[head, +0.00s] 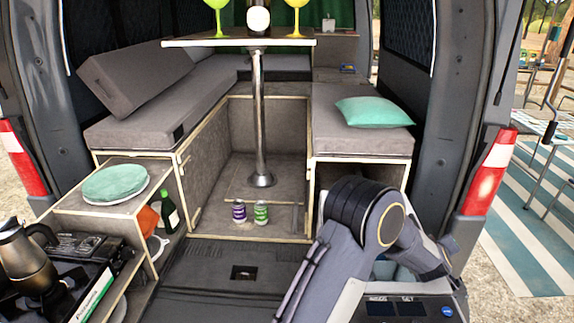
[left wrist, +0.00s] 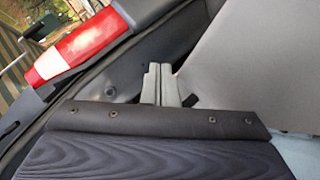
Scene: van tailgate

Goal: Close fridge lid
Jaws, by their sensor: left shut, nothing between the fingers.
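The fridge (head: 410,308), a box with a small display panel, stands at the bottom right in the head view. My arm crosses in front of it and hides much of it. Teal shapes show just behind the panel. I cannot clearly make out the lid in the head view. In the left wrist view my left gripper (left wrist: 161,84) is shut, its light grey fingers together with nothing between them. A large pale grey panel (left wrist: 255,60) lies just right of the fingers; it may be the lid, but I cannot tell. My right gripper is out of view.
The red and white tail light (left wrist: 78,50) and van frame are close left of the fingers. A bench with a teal pillow (head: 373,112) stands behind the fridge. Two cans (head: 250,211) stand on the floor. A kettle (head: 27,255) is at far left.

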